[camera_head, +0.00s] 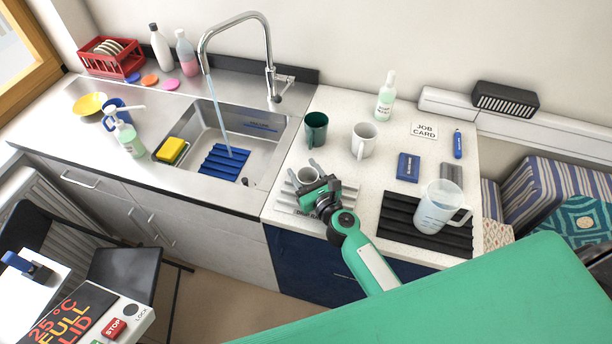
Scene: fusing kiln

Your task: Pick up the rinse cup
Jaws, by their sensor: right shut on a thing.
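A small pale grey cup (308,175) stands at the front left of the white counter, on a light ribbed mat (287,202) with partly hidden lettering. My right gripper (304,173) is at this cup, one dark finger on each side, and is shut on it. The gripper body hides the cup's lower front, so I cannot tell whether it is clear of the mat. No label that names the rinse cup is readable. My left gripper is not in view.
Behind stand a dark green mug (316,129) and a white mug (364,139). To the right, a clear jug (440,207) stands on a black ribbed mat (398,222). A blue box (408,167) lies near it. The sink (207,125), with water running, is left.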

